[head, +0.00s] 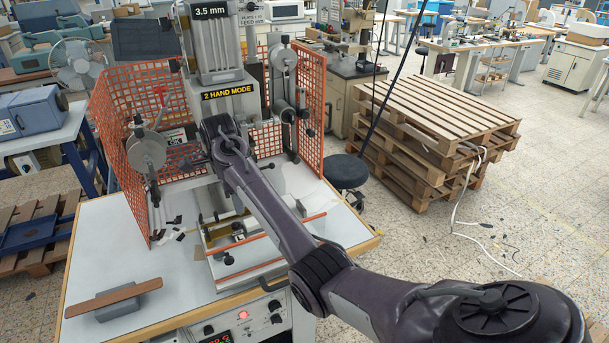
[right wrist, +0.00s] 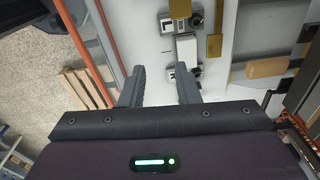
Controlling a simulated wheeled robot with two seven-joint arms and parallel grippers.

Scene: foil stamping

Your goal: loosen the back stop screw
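The stamping press (head: 225,60) stands on the bench, with a low bed (head: 240,262) in front carrying orange strips and small dark knobs (head: 228,259). My right arm reaches in over the bed from the right, and its gripper is largely hidden behind the arm in the head view. In the right wrist view my right gripper (right wrist: 160,72) is open, with nothing between its fingers. Beyond and beside the fingertips are dark screw-like fittings (right wrist: 195,19), a white block (right wrist: 187,48) and a brass strip (right wrist: 215,47). I cannot tell which fitting is the back stop screw. My left gripper is out of view.
Orange mesh guards (head: 125,110) stand left, behind and right of the press. A brown strip on a grey block (head: 115,299) lies at the bench's front left, with clear white bench (head: 105,240) behind it. Stacked wooden pallets (head: 435,125) and a black stool (head: 345,170) stand right.

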